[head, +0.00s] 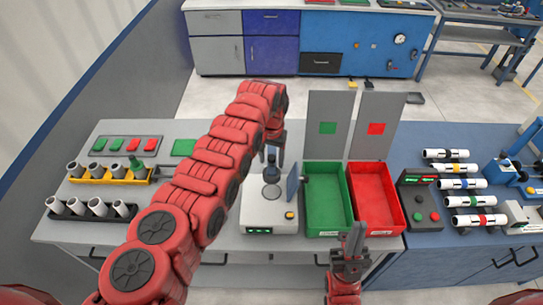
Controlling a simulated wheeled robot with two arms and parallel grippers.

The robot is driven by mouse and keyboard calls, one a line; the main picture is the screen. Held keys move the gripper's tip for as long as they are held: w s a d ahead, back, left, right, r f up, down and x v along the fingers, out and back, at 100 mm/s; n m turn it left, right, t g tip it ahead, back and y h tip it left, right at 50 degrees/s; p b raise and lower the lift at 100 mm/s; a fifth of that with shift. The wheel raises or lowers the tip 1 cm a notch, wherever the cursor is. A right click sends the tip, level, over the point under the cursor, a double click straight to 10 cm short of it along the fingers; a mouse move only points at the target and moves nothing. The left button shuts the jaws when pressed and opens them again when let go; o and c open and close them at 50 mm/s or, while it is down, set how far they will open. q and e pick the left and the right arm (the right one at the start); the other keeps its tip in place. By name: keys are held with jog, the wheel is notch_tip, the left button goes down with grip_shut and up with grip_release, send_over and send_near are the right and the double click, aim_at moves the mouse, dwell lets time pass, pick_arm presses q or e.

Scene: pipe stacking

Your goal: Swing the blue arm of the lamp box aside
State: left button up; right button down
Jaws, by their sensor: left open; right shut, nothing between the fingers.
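The white lamp box (256,214) stands on the grey bench, left of the green bin. It has small green lights on its front and an orange button. The blue arm (292,184) looks like an upright blue-grey plate at the box's right side. My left gripper (272,160) points down above the back of the box, behind and left of the blue arm. It is open, and I see no contact. My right gripper (354,232) is shut and empty in front of the red bin.
A green bin (326,227) and a red bin (388,222) stand right of the box, with grey panels behind. Pipe pieces stand in yellow (112,178) and black racks at the left. A button box (425,216) and banded pipes (473,201) are at the right.

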pick_arm(q)
jog(key=shift+c, duration=0.2)
grip_shut()
dwell(1.3)
